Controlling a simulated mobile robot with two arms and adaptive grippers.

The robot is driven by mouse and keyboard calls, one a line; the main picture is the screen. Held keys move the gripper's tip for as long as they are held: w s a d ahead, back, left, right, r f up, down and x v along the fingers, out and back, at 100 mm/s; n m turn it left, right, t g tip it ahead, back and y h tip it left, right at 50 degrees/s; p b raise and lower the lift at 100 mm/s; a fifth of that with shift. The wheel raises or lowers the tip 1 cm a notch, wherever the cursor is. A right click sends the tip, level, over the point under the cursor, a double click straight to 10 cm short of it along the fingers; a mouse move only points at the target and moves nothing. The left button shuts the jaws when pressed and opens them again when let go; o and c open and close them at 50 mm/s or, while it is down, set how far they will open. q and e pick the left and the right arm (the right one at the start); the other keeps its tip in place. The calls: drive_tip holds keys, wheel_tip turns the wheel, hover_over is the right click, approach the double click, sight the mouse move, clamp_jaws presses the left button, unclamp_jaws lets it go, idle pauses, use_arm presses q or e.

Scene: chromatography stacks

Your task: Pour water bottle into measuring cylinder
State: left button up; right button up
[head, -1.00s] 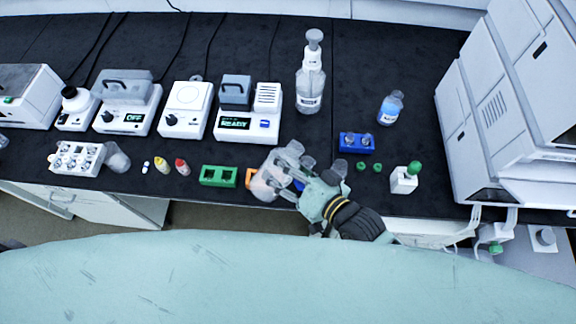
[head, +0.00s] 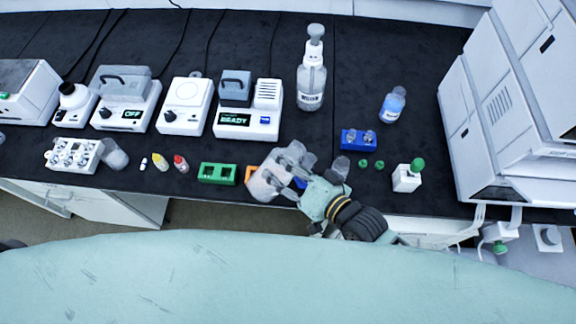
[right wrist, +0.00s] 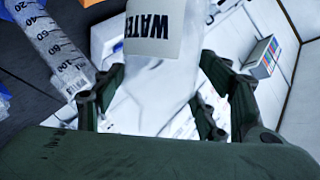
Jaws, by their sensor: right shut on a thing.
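My right gripper (head: 294,170) is shut on the water bottle (head: 265,184), a pale translucent bottle above the front edge of the bench. The bottle looks tilted in the head view. In the right wrist view the water bottle (right wrist: 168,80) lies between the dark fingers (right wrist: 170,100), with its "WATER" label upside down. The measuring cylinder (right wrist: 55,45), clear with graduations up to 100, shows at the upper left of that view, apart from the bottle. In the head view I cannot pick the cylinder out surely among the clear items by the hand. My left gripper is not in view.
A blue rack (head: 345,139), green caps and a white green-capped bottle (head: 405,180) stand right of the hand. A green rack (head: 216,182) stands left. A tall dispenser bottle (head: 312,85) and a blue-labelled bottle (head: 392,106) stand behind. A large white instrument (head: 480,140) blocks the right.

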drive_tip(key=shift+r, duration=0.15)
drive_tip(key=shift+a+f+m+y+b, duration=0.1)
drive_tip(key=shift+f+m+y+b, duration=0.25)
drive_tip(key=shift+b, duration=0.25)
drive_tip(key=shift+r, duration=0.15)
drive_tip(key=shift+f+m+b, duration=0.2)
drive_tip(key=shift+m+b, duration=0.25)
drive_tip(key=shift+b, duration=0.1)
drive_tip(key=shift+r, duration=0.1)
